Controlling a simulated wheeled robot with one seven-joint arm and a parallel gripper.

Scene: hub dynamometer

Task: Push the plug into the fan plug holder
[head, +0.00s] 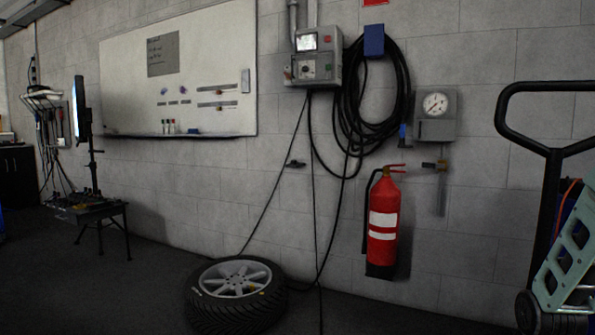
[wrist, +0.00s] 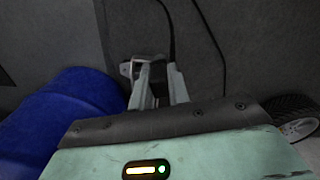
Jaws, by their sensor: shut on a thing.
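My gripper (wrist: 157,68) shows in the wrist view, its two pale green fingers pointing away toward a grey surface. It is shut on the plug, which is mostly hidden between the fingertips. A black cable (wrist: 171,22) runs up from the fingertips. A small light metal bracket (wrist: 127,69), perhaps the fan plug holder, shows just left of the fingertips. I cannot tell whether the plug touches it or is inside it. I cannot make out the gripper, the plug or the holder in the head view.
A large blue rounded body (wrist: 70,115) is close on the left in the wrist view. A tyre (wrist: 295,112) lies at the right. In the head view, a wheel (head: 236,290), hanging cables (head: 402,70) and a fire extinguisher (head: 383,225) are by the wall; a black-handled cart (head: 552,180) stands right.

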